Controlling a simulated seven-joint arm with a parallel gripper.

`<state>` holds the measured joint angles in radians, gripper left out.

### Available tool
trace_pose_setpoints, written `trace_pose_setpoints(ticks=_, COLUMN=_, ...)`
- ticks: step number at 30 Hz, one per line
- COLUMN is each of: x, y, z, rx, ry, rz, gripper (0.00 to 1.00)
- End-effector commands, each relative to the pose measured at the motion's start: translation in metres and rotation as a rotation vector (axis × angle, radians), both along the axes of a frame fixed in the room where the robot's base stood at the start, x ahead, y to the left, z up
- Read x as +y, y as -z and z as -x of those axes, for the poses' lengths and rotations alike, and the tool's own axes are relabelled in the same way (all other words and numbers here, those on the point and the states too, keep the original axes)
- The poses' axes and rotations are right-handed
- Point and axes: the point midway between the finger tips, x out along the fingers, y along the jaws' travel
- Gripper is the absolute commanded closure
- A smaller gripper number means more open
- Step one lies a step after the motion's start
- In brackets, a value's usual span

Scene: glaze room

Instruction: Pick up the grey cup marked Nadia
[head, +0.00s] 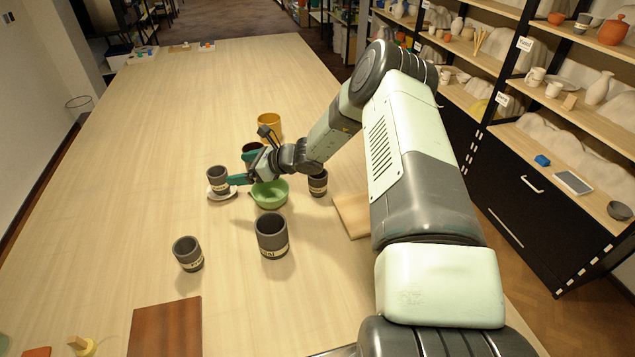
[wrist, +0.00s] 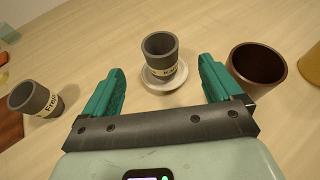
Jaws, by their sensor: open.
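I cannot make out the name Nadia on any label. A small grey cup (head: 218,181) with a cream label stands upright on a white saucer (head: 230,195); in the wrist view this cup (wrist: 160,52) shows lettering I cannot read for sure. A grey cup (head: 187,254) stands at the front left; its label seems to start "Fre" in the wrist view (wrist: 36,98). A larger grey cup (head: 271,237) and another grey cup (head: 318,185) have labels too unclear to read. My gripper (head: 243,169) is open and empty, its teal fingers pointing towards the cup on the saucer, apart from it.
A green bowl (head: 270,195) sits below my gripper. A dark brown cup (wrist: 258,74) stands right of the saucer in the wrist view. A yellow cup (head: 269,124) is behind. A wooden board (head: 352,214) and a brown board (head: 166,328) lie on the table.

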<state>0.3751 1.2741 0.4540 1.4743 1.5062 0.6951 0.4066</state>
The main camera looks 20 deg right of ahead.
Motion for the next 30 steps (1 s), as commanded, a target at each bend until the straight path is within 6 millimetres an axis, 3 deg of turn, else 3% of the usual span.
trace_pose_setpoints(ticks=6, x=0.0, y=-0.05, z=-0.001, rx=-0.007, ry=-0.001, rz=0.002, gripper=0.08)
trace_pose_setpoints(ticks=14, x=-0.106, y=-0.044, z=0.013, rx=-0.052, ry=0.056, rz=-0.123, gripper=0.08)
trace_pose_setpoints(ticks=21, x=-0.198, y=-0.044, z=0.046, rx=-0.118, ry=0.1, rz=-0.241, gripper=0.08)
trace_pose_setpoints(ticks=28, x=-0.271, y=-0.046, z=0.09, rx=-0.186, ry=0.139, rz=-0.344, gripper=0.08)
trace_pose_setpoints(ticks=29, x=-0.278, y=-0.045, z=0.096, rx=-0.193, ry=0.142, rz=-0.356, gripper=0.08)
trace_pose_setpoints(ticks=30, x=-0.27, y=-0.031, z=0.092, rx=-0.189, ry=0.134, rz=-0.355, gripper=0.08)
